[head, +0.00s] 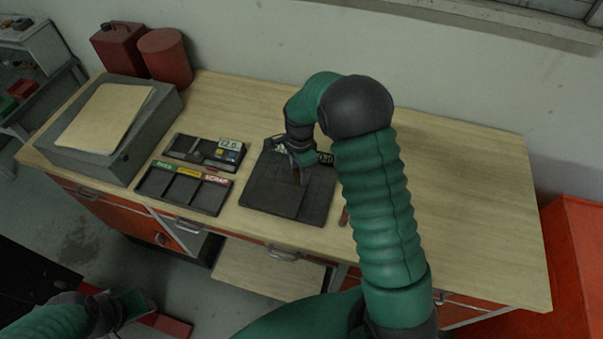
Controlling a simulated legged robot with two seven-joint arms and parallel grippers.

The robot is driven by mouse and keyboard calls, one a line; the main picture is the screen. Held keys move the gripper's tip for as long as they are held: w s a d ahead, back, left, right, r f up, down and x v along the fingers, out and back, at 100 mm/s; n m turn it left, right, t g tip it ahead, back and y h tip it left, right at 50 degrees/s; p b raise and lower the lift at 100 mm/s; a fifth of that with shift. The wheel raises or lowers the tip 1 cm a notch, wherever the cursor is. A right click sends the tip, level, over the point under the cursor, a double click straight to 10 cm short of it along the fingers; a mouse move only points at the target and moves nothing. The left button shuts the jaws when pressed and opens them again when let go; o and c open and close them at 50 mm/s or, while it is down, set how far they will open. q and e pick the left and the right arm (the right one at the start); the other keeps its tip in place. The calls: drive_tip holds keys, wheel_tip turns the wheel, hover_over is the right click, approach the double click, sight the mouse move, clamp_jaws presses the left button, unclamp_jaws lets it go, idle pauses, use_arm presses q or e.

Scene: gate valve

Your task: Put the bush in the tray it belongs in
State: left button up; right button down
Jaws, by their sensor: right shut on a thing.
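My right gripper (299,168) is over the dark plate (265,197) at the middle of the bench. It is shut on a small brownish thing, which I take for the bush (297,177); the fingers hide most of it. I cannot tell whether it touches the plate. Left of the plate is a dark sorting tray (179,192) with three compartments, labelled green, yellow and red; the red label reads SCRAP. Its compartments look empty. My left gripper (139,304) is low at the bottom left, away from the bench; its jaws are unclear.
Behind the sorting tray is a dark holder (190,157) with a display reading about 12.0. A grey block with a tan sheet (105,117) stands at the left, with red containers (165,58) behind. A thin reddish tool (344,216) lies beside my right arm. The bench's right side is clear.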

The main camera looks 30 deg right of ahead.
drive_tip(key=shift+d+r, duration=0.2)
drive_tip(key=shift+r, duration=0.25)
wheel_tip(320, 180, up, 2)
drive_tip(key=shift+d+r+b, duration=0.1)
drive_tip(key=shift+r+b, duration=0.1)
drive_tip(key=shift+b, duration=0.5)
drive_tip(key=s+a+r+b, duration=0.1)
drive_tip(key=s+a+b, duration=0.2)
drive_tip(key=s+a, duration=0.7)
drive_tip(key=a, duration=0.2)
drive_tip(key=shift+a+r, duration=0.35)
drive_tip(key=shift+a, duration=0.05)
drive_tip(key=shift+s, duration=0.1)
